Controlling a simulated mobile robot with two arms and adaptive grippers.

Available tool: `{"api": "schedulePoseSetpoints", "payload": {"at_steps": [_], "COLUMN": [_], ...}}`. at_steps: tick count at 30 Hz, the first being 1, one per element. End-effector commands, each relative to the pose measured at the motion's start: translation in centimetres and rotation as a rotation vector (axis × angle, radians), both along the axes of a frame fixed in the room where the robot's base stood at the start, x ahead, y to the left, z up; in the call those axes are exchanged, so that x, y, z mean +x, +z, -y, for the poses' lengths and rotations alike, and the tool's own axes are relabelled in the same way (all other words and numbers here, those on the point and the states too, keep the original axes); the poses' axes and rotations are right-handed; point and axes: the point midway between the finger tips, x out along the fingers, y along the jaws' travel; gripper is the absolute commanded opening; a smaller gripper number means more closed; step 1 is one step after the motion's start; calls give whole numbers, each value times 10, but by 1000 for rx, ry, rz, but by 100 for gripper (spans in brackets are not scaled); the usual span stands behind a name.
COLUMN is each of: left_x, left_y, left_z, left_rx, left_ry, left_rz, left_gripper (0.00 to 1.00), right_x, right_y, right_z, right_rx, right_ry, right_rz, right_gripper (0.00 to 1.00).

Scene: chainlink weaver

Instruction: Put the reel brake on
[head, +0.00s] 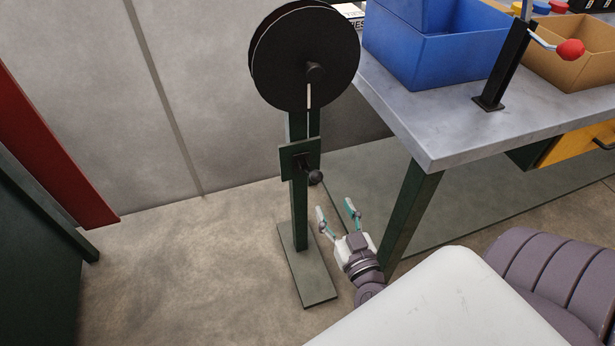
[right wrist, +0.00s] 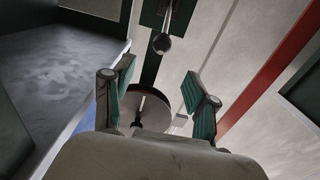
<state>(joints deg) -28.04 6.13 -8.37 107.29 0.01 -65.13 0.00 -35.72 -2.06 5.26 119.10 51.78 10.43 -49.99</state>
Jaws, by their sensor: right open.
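The reel (head: 305,55) is a large black disc at the top of a dark green stand (head: 298,200). A green plate on the stand carries the reel brake lever, which ends in a black ball knob (head: 315,177). In the right wrist view the knob (right wrist: 161,43) hangs at the top, beyond the fingers, and the reel (right wrist: 148,110) shows between them. My right gripper (head: 335,210) is open and empty, just below and to the right of the knob, apart from it. My left gripper is out of view.
A grey workbench (head: 440,110) stands close on the right, its green leg (head: 410,215) beside my right gripper. It bears a blue bin (head: 435,50) and a post with a red-knobbed crank (head: 570,49). Open floor (head: 200,270) lies left of the stand.

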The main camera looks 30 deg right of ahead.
Motion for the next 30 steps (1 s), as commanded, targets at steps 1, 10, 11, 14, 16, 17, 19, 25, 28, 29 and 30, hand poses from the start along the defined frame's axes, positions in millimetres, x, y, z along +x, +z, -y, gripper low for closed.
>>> {"api": "schedulePoseSetpoints", "payload": {"at_steps": [1,10,11,14,16,17,19,25,28,29,30], "left_x": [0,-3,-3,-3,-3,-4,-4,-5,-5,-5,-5], "left_y": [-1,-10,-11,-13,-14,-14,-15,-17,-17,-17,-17], "left_z": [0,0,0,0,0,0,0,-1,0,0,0], "left_rx": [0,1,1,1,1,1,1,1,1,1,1], "left_ry": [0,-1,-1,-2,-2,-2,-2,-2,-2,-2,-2], "left_rz": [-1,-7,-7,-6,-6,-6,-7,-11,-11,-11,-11], "left_gripper": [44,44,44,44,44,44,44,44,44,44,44], "right_x": [11,73,79,94,102,105,109,114,113,113,113], "right_y": [2,1,2,1,0,0,0,0,0,0,0], "right_z": [2,17,18,22,24,24,25,26,26,26,26], "right_rx": [3,4,2,3,4,3,2,1,1,1,1], "right_ry": [-2,-1,0,0,1,1,1,2,2,2,2], "right_rz": [6,3,3,2,1,1,-1,-2,-2,-2,-2], "right_gripper": [58,58,58,58,58,58,58,58,58,58,56]}}
